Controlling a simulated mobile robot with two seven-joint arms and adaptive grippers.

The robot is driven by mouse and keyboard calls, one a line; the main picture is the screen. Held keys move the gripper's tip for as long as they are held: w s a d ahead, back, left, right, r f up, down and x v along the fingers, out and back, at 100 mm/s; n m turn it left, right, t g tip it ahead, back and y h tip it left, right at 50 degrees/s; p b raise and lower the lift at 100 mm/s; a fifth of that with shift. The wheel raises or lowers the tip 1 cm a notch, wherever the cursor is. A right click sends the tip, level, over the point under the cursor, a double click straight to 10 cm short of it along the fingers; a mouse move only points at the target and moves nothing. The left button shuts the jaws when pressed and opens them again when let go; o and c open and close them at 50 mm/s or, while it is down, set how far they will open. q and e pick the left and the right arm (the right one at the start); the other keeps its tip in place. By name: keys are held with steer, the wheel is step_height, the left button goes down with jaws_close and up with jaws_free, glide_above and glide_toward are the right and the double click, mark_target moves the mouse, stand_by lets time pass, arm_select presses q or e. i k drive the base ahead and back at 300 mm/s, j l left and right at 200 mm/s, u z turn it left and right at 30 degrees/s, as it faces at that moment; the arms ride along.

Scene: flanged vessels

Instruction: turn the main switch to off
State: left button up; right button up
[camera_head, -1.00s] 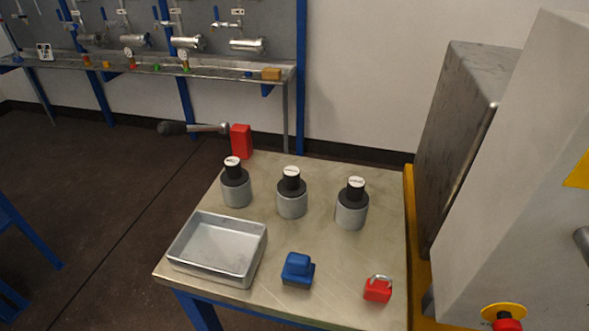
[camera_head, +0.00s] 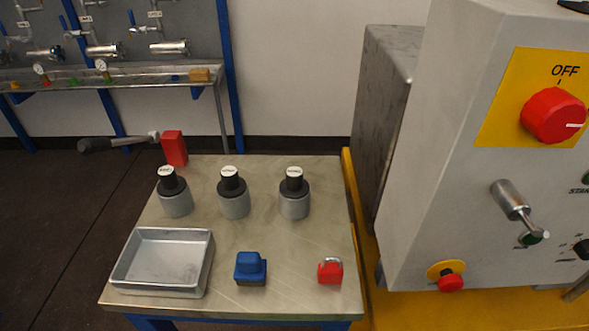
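The main switch (camera_head: 553,115) is a round red knob on a yellow plate (camera_head: 500,125) at the upper right, on the front of the grey machine cabinet. The word OFF stands above the knob with a short tick under it. A white line on the knob points right, away from the OFF tick. The plate's right part runs out of the picture. Neither of my grippers is in view.
A metal table (camera_head: 290,265) holds an empty tray (camera_head: 162,262), several grey cylinders with black tops, a blue block (camera_head: 251,268) and a red padlock (camera_head: 330,270). A metal lever (camera_head: 512,203) and a red button (camera_head: 450,283) stick out from the cabinet (camera_head: 440,190) below the switch.

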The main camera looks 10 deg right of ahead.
mark_target(553, 115)
steer(key=z, duration=1.75)
